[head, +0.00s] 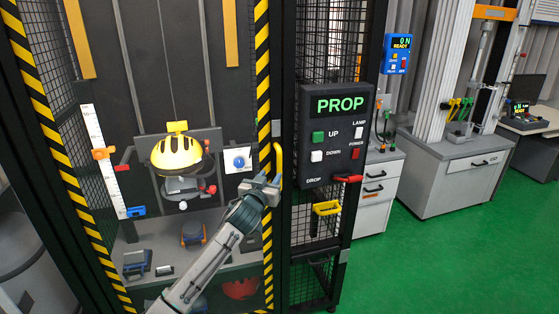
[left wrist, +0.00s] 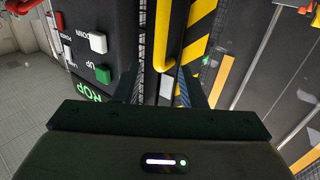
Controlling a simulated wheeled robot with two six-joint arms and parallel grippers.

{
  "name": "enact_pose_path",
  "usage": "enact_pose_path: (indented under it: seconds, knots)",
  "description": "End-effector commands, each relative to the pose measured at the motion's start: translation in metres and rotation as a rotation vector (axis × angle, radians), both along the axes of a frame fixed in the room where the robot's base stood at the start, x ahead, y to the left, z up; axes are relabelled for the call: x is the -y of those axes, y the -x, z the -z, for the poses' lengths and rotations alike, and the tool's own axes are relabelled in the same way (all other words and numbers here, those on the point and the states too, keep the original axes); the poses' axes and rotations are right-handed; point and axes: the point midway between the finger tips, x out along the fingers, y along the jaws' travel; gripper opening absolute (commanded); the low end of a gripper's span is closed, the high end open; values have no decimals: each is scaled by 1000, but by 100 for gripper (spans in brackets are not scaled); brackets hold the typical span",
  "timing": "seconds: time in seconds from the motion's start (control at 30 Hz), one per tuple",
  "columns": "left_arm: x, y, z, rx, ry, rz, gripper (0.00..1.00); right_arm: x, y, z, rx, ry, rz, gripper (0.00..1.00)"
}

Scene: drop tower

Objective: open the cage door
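The cage door (head: 262,90) has a dark frame with yellow-and-black stripes and looks closed. Its upright yellow handle (head: 278,158) is on the door's right side. The handle also shows in the left wrist view (left wrist: 163,35), top centre. My left gripper (head: 275,181) is at the lower part of the handle. In the left wrist view its two fingers (left wrist: 158,80) are spread apart, with the handle's end in the gap between their tips. I cannot tell whether either finger touches it. My right gripper is not in view.
A black control box (head: 336,138) with buttons and a red lever (head: 348,179) stands out just right of the handle. A yellow bracket (head: 327,209) is below it. Inside the cage is a yellow helmet (head: 176,155). Green floor (head: 430,260) is clear at the right.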

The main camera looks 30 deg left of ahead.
Motion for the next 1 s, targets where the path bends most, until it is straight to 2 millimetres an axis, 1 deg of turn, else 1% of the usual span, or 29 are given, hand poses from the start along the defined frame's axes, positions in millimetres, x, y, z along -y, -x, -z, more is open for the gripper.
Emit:
enact_pose_path:
  seconds: [0.03,0.17,0.4,0.6,0.8,1.0]
  knots:
    - [-1,-4,-3,2,1,-1,37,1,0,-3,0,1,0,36]
    - [-6,-19,-4,2,3,-2,37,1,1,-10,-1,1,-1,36]
    - [-17,-60,-4,0,2,-2,37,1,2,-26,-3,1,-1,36]
    - [-25,-86,-3,-1,0,-2,37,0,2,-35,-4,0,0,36]
    - [-28,-99,-1,0,0,0,37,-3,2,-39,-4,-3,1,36]
    - [-28,-102,0,0,-1,0,37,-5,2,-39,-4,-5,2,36]
